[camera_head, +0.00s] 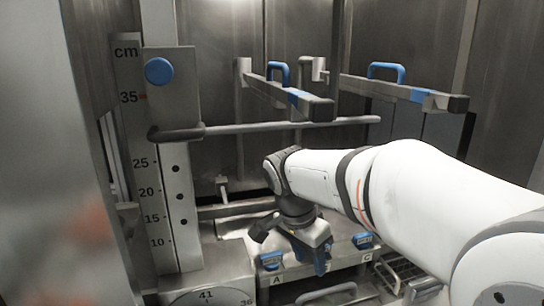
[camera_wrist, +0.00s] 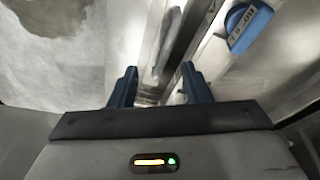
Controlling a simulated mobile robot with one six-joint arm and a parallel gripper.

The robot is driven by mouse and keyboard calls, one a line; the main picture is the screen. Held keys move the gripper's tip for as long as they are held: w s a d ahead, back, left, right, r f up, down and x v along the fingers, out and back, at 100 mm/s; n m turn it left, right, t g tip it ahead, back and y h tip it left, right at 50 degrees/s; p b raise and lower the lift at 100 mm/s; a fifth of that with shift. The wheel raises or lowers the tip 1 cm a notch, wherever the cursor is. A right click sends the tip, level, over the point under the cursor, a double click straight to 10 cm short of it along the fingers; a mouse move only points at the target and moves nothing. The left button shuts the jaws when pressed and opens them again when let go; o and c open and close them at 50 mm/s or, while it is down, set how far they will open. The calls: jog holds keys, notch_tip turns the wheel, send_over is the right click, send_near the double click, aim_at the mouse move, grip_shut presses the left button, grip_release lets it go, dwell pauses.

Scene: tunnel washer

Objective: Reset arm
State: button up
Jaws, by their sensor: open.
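My gripper (camera_head: 292,248) hangs from my white arm, which reaches in from the right in the head view. In the wrist view my gripper (camera_wrist: 158,88) shows two blue fingers standing apart. Nothing is held between them. A metal edge or rail lies beyond the fingers; I cannot tell whether they touch it.
A blue round part (camera_wrist: 245,25) shows in the wrist view. Above are metal bars with blue handles (camera_head: 386,71) and a horizontal rod (camera_head: 290,126). A scale column (camera_head: 178,180) stands left.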

jog(key=s+d+f+n+t+y, duration=0.1)
jog(key=s+d+f+n, duration=0.2)
jog(key=s+n, duration=0.2)
jog(key=s+d+f+n+y, duration=0.1)
jog(key=s+d+f+n, duration=0.2)
jog(key=s, duration=0.5)
jog(key=shift+s+d+f+n+t+y, duration=0.2)
jog(key=shift+d+n+t+y, duration=0.15)
jog(key=shift+d+n, duration=0.65)
jog(key=shift+a, duration=0.2)
